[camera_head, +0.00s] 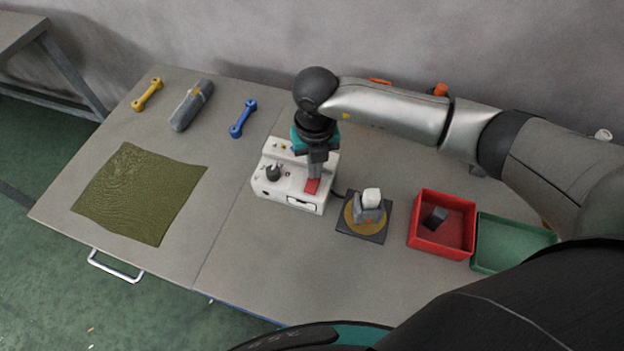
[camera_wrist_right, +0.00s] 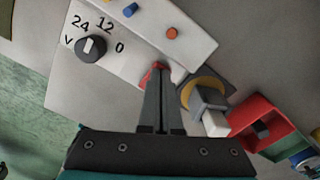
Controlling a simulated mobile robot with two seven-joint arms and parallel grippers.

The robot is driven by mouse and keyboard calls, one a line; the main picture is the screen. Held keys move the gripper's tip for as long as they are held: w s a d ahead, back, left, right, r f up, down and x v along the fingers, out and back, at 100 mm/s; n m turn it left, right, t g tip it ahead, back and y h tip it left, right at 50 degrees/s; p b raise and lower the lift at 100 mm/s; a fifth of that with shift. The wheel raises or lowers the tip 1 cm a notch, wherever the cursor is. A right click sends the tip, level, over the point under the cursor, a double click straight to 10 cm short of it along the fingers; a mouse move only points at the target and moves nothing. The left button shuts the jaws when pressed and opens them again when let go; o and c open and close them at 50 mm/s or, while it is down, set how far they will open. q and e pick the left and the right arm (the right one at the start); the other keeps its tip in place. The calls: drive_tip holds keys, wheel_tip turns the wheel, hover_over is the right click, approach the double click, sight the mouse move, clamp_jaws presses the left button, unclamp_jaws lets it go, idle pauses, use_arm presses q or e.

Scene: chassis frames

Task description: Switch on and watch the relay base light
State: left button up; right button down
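A white supply box (camera_head: 267,185) stands mid-table. It has a black knob (camera_wrist_right: 90,48) among the marks 24, 12 and 0; I cannot tell exactly which it points at. My right gripper (camera_head: 315,178) points down over the box with its fingers together and empty. Its tips are at the red switch (camera_head: 311,187), which they partly hide in the wrist view (camera_wrist_right: 152,72); contact is unclear. Right of the box, the relay base (camera_head: 349,225) is a dark square plate with a yellow disc. A grey relay block (camera_head: 368,214) with a white cap (camera_head: 371,195) sits on it; no clear glow shows.
A red bin (camera_head: 440,249) holding a dark block and a green tray (camera_head: 505,258) stand right of the base. The front middle is clear.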

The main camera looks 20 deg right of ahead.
drive_tip(key=shift+f, duration=0.25)
drive_tip(key=shift+r, duration=0.1)
drive_tip(key=shift+r+p, duration=2.85)
drive_tip(key=shift+r, duration=0.7)
drive_tip(key=shift+f, duration=0.1)
